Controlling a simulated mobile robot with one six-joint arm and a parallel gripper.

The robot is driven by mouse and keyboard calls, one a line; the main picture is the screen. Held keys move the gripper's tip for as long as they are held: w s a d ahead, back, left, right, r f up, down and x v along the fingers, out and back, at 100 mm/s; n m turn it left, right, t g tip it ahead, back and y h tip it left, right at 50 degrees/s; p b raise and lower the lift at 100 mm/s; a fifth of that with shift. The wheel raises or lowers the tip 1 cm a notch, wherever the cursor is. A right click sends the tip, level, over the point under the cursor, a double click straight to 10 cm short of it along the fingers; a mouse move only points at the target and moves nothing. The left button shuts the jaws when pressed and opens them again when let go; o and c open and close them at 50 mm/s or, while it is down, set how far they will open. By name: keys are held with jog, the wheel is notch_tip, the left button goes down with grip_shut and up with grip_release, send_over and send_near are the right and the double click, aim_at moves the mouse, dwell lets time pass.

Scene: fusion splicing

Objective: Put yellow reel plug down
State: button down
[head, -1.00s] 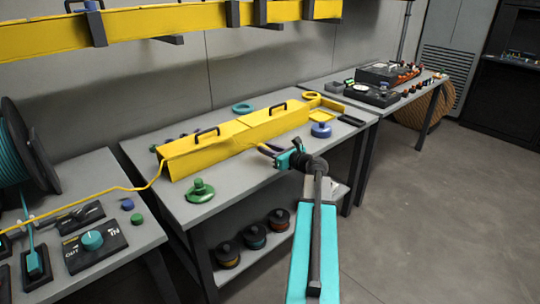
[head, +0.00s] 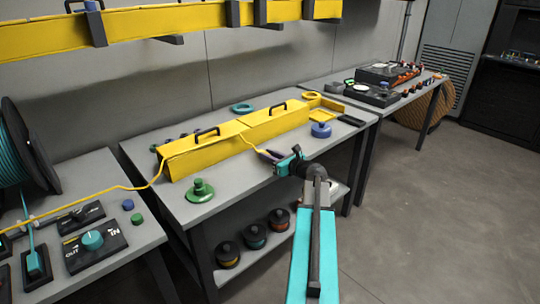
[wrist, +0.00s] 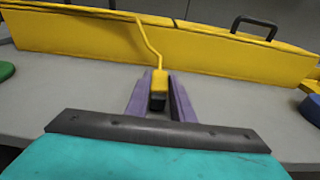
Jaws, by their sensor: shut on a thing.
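The yellow reel plug (wrist: 158,82) is a small yellow block with a dark lower end, seen in the wrist view between the purple fingers of my gripper (wrist: 160,98). My gripper is shut on it. A yellow cable rises from the plug to the long yellow box behind. In the head view my gripper (head: 272,156) is over the front of the grey middle table (head: 225,195), in front of the yellow box (head: 235,140). The plug itself is too small to make out there. Whether it touches the tabletop I cannot tell.
A green knobbed disc (head: 200,190) stands left of my gripper and a blue one (head: 321,130) to the right. A yellow open tray (head: 322,115) lies at the box's right end. Bare tabletop lies between green disc and gripper. Dark spools stand on the shelf below.

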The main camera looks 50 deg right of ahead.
jog(key=shift+f, duration=0.2)
dwell(0.3)
jog(key=c, duration=1.5)
grip_release()
jog(key=shift+c, duration=0.2)
jog(key=shift+r, duration=0.2)
jog(key=shift+s, duration=0.1)
jog(key=s+r, duration=0.1)
jog(key=s, duration=1)
jog(key=shift+s+a+r+b, duration=0.35)
jog(key=shift+a+b, duration=0.05)
jog(key=shift+b, duration=0.05)
